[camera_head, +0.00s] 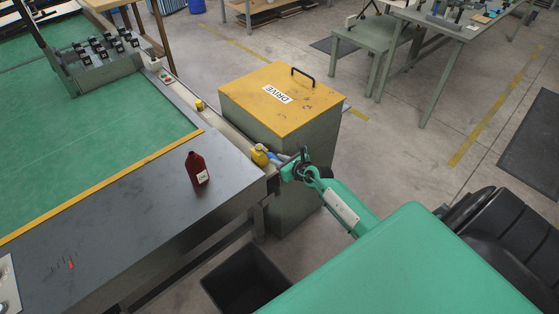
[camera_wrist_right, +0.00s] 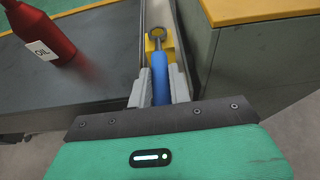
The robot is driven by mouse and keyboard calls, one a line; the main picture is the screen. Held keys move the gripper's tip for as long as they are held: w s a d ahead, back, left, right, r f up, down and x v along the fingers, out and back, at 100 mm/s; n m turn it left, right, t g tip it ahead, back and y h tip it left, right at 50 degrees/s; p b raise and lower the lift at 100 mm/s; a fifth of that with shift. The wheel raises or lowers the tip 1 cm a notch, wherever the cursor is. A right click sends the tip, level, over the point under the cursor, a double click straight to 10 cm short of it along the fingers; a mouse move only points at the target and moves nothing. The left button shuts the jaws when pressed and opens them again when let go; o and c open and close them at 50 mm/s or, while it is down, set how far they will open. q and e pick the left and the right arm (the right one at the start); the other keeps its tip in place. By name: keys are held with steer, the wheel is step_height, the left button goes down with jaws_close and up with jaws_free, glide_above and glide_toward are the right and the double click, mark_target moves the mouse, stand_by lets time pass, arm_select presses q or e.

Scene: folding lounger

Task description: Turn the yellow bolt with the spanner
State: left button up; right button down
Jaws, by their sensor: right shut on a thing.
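My right gripper (camera_head: 288,163) is at the front end of the table's side rail, shut on the blue handle of the spanner (camera_wrist_right: 160,78). In the right wrist view its two grey fingers (camera_wrist_right: 160,95) sit on either side of that handle. The spanner points away from me, and its far end lies at a yellow block (camera_wrist_right: 168,44). The yellow block also shows in the head view (camera_head: 260,155). My left gripper is not in view.
A red oil bottle (camera_head: 197,168) stands on the dark tabletop left of the spanner. The yellow-topped DRIVE cabinet (camera_head: 281,92) stands close behind and right of the rail. A black bin (camera_head: 245,278) is on the floor below. A small yellow part (camera_head: 199,105) sits farther along the rail.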

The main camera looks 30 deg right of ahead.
stand_by(0.4)
steer(key=c, duration=1.2)
jaws_free()
steer(key=b+v, duration=0.1)
steer(key=v, duration=1.2)
steer(key=shift+s+r, duration=0.15)
steer(key=shift+s, duration=0.2)
